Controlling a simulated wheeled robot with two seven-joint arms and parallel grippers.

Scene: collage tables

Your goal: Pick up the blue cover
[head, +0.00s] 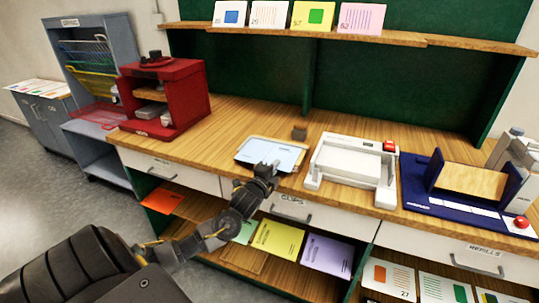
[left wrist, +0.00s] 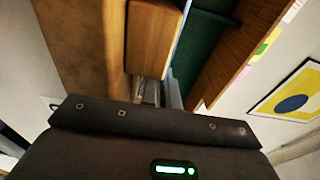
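A pale blue sheet, which looks like the blue cover (head: 270,151), lies flat in a shallow tray (head: 241,158) on the wooden worktop. My left gripper (head: 273,165) reaches over the tray's front edge, its tip over the lower right part of the sheet. I cannot tell whether it touches the sheet, or whether its fingers are open or shut. In the left wrist view the dark gripper body hides most of what lies at the fingertips, and no blue sheet is clear there. My right gripper is not in view.
A small brown block (head: 299,133) stands behind the tray. A white machine (head: 350,160) is close on the right, with a dark blue one (head: 450,208) beyond. A red box-like press (head: 165,97) stands left. Cards line the shelf (head: 400,38) above. Bare worktop lies left of the tray.

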